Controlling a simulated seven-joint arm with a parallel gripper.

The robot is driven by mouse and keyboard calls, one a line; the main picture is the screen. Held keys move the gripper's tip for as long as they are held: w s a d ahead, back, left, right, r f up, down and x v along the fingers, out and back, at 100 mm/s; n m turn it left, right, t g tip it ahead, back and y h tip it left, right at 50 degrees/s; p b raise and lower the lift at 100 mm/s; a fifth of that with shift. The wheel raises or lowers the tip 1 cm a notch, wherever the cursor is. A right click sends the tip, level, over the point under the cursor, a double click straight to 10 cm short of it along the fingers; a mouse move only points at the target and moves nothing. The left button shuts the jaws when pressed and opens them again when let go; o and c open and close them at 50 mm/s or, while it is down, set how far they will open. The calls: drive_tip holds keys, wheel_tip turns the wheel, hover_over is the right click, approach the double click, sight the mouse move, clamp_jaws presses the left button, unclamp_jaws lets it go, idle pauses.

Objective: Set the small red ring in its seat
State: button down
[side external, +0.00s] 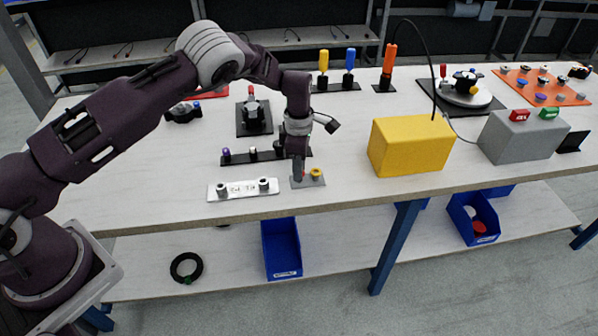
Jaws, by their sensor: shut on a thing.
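My gripper (298,176) points straight down over the left part of a small grey plate (309,184) near the table's front edge. It is shut on the small red ring (303,174); only a sliver of red shows at the fingertips, and the fingers hide the rest. The ring is at or just above the plate; I cannot tell whether it touches. A yellow ring-shaped piece (316,173) sits on the plate's right part, just right of the fingers. The seat under the gripper is hidden.
A white plate (243,190) with dark round parts lies just left. A black strip (236,159) with small knobs is behind. A yellow box (410,147) and a grey box (522,136) with red and green switches stand right. Bare table lies between the grey plate and yellow box.

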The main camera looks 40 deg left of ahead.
wheel_tip(320, 180, up, 10)
drive_tip(key=shift+s+a+f+n, duration=0.75)
drive_tip(key=shift+s+a+f, duration=0.4)
drive_tip(key=shift+f, duration=0.5)
drive_tip(key=shift+s+a+f+n, duration=0.9)
drive_tip(key=shift+s+f, duration=0.4)
drive_tip(key=shift+f, duration=0.3)
drive_tip(key=shift+s+a+f+n, duration=0.65)
drive_tip(key=shift+s+a+f, duration=0.55)
drive_tip(key=shift+f, duration=0.45)
drive_tip(key=shift+s+d, duration=0.1)
drive_tip(key=shift+d, duration=0.05)
drive_tip(key=c, duration=1.5)
unclamp_jaws()
drive_tip(key=shift+f, duration=0.1)
drive_tip(key=c, duration=0.4)
